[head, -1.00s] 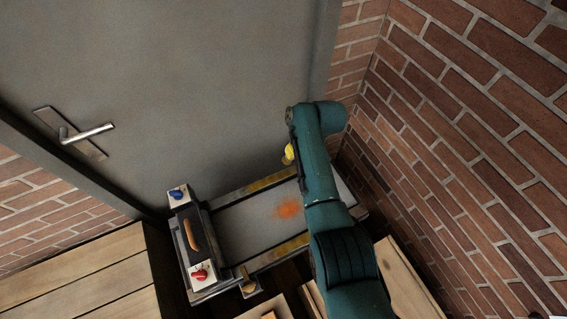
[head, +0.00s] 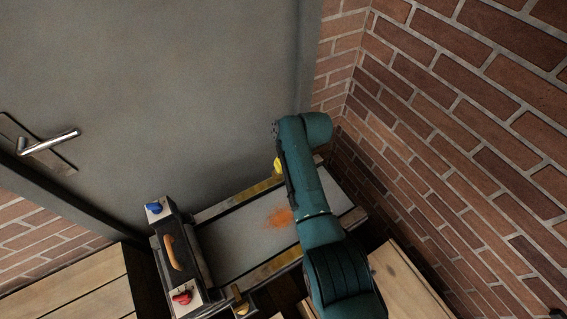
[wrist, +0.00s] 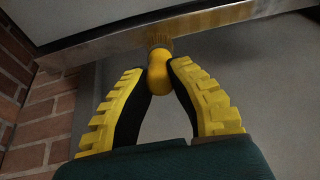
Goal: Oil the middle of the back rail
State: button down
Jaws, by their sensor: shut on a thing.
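The press bed has a dull yellow-brown back rail (head: 236,199) along its far side by the grey door. My gripper (wrist: 158,75) is shut on a small yellow-handled tool (wrist: 157,66). In the wrist view the tool's short bristle-like end meets the metal rail (wrist: 205,24) or lies right in front of it; contact is not certain. In the head view my arm hides most of the gripper. Only a yellow bit (head: 278,165) shows, by the back rail, roughly behind the orange patch. The rail's right part is partly hidden by the arm.
An orange patch (head: 279,216) marks the grey bed (head: 235,245). A front rail (head: 268,268) runs along the near side. At the left is a block with a wooden handle (head: 174,252), a blue knob (head: 154,208) and a red knob (head: 181,296). A brick wall (head: 440,130) stands right.

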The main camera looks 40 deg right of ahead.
notch_tip(320, 180, down, 2)
jog(key=shift+f+b, duration=0.15)
jog(key=shift+b, duration=0.5)
jog(key=shift+d+r, duration=0.2)
jog(key=shift+a+r+p, duration=0.2)
jog(key=shift+a+p, duration=0.05)
jog(key=shift+p, duration=0.25)
notch_tip(320, 180, up, 7)
jog(key=p, duration=0.6)
jog(key=shift+r, duration=0.2)
